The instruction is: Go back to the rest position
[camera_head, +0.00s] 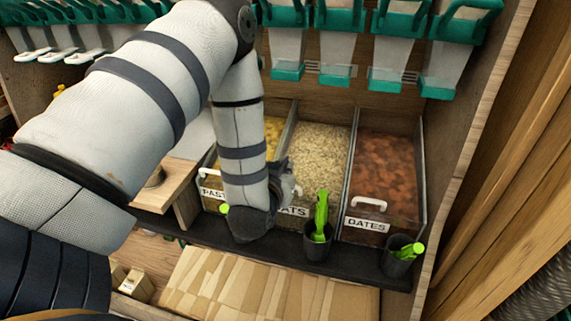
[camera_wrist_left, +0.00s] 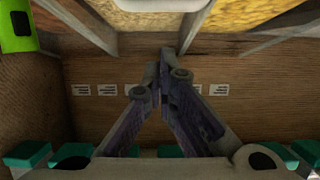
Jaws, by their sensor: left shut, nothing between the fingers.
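My left arm comes in from the left in the head view, arches over and bends down in front of the bins. My left gripper (camera_head: 288,187) is mostly hidden behind its own wrist, over the front of the oats bin. In the left wrist view, the left gripper (camera_wrist_left: 167,70) is shut, its fingers meeting with nothing between them. It faces a wooden panel (camera_wrist_left: 100,70) bearing small white labels. My right gripper is in neither view.
Bins of pasta (camera_head: 272,135), oats (camera_head: 318,148) and dates (camera_head: 385,178) stand behind the wrist. Black cups (camera_head: 318,245) (camera_head: 396,265) with green-handled tools stand in front. Teal-trimmed dispensers (camera_head: 338,50) hang above. A wooden wall (camera_head: 490,130) bounds the right.

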